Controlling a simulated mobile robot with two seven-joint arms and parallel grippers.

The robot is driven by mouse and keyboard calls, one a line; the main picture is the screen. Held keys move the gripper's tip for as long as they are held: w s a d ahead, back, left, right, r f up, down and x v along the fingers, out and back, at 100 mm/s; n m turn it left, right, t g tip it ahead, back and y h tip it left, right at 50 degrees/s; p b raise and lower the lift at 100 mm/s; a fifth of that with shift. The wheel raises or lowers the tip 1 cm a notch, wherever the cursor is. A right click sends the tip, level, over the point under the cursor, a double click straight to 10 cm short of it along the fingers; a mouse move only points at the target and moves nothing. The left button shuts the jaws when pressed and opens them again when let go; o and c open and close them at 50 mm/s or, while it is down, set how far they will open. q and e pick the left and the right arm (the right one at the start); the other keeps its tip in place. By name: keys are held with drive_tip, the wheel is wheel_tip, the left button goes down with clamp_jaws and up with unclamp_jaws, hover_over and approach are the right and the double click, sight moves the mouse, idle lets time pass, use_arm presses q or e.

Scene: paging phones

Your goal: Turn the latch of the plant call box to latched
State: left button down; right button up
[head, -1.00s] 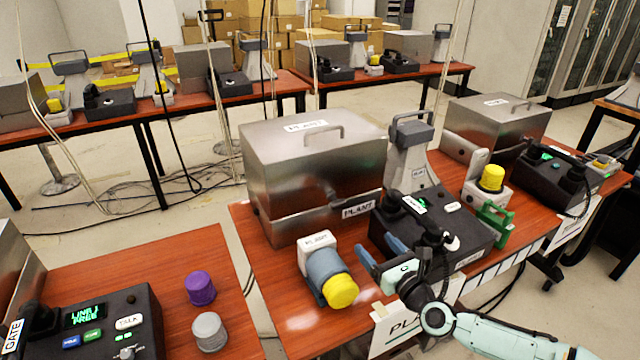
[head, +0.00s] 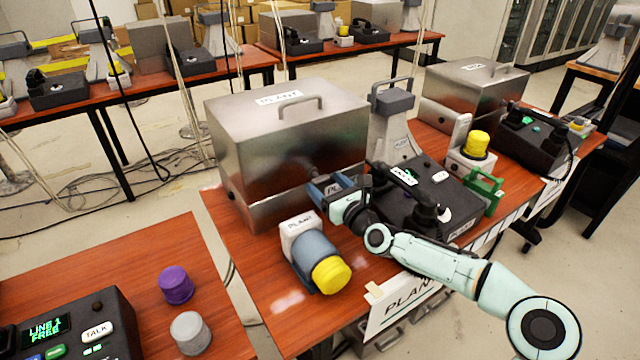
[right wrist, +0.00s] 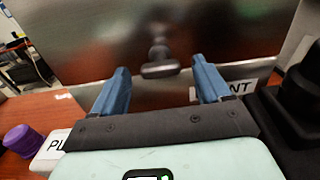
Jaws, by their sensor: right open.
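The plant call box (head: 280,130) is a brushed metal box with a top handle and a PLANT label, standing on the red-brown table. Its latch (right wrist: 158,62) is a dark knob with a crossbar on the front face in the right wrist view; in the head view it is mostly hidden by my gripper. My right gripper (head: 325,185) is open with blue fingers, right at the front of the box. In the right wrist view the two fingers (right wrist: 160,85) stand left and right of the latch, apart from it. My left gripper is not in view.
A grey-blue cylinder with a yellow cap (head: 318,262) lies just left of my arm. A black PLANT phone (head: 425,190) is close on the right. A green bracket (head: 485,192) and another metal box (head: 475,85) stand further right.

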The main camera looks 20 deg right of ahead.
sight(323, 181)
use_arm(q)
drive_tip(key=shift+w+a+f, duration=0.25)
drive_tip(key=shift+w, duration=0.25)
use_arm(e)
drive_tip(key=shift+w+a, duration=0.2)
drive_tip(key=shift+w, duration=1.35)
drive_tip(key=shift+c, duration=0.3)
drive_tip(key=c, duration=0.9)
